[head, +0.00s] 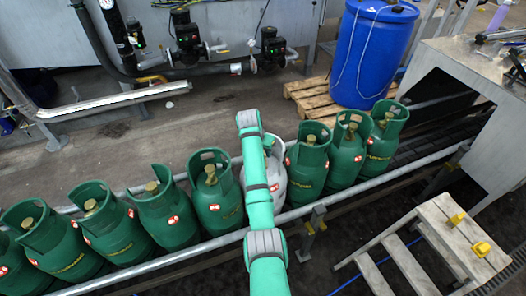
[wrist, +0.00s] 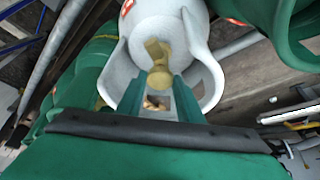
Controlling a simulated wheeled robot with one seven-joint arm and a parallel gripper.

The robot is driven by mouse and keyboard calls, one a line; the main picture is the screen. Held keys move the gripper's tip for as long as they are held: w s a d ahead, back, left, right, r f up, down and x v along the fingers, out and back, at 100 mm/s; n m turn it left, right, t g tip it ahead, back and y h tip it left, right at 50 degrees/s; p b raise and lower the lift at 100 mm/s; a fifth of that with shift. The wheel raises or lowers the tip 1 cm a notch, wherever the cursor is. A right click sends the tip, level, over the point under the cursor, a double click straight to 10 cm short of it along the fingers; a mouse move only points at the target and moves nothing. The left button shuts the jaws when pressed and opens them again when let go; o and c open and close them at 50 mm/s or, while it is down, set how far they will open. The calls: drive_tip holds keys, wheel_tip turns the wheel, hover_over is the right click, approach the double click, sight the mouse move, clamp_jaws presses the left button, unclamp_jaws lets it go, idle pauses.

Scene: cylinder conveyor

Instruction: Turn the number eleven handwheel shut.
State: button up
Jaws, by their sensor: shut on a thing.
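A light grey cylinder (head: 276,178) stands in the row of green cylinders in the head view, partly hidden behind my arm. In the wrist view the grey cylinder (wrist: 205,85) fills the middle, with its collar around a brass valve. The valve's brass handwheel (wrist: 160,76) is between the fingertips of my gripper (wrist: 158,88). The two green fingers reach inside the collar and are shut on the handwheel. No number is readable on the grey cylinder. In the head view my gripper is hidden behind my arm.
Green cylinders stand close on both sides, such as one on the left (head: 215,190) and one on the right (head: 308,165). A metal rail (head: 200,262) runs along their front. A wooden step (head: 440,235) stands front right. A blue drum (head: 370,50) on a pallet (head: 310,100) stands behind.

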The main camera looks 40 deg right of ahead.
drive_tip(key=m, duration=0.1)
drive_tip(key=m+g, duration=0.1)
drive_tip(key=m, duration=0.2)
drive_tip(key=shift+w+a+r+m+g+h, duration=0.1)
drive_tip(key=shift+w+a+m+g+h, duration=0.05)
drive_tip(key=shift+w+m+g+h, duration=0.2)
drive_tip(key=shift+w+m+g, duration=0.1)
drive_tip(key=shift+m+g, duration=0.65)
drive_tip(key=shift+m, duration=1)
drive_tip(key=o, duration=1.1)
drive_tip(key=shift+c, duration=0.2)
drive_tip(key=v, duration=1)
drive_tip(key=shift+r, duration=0.4)
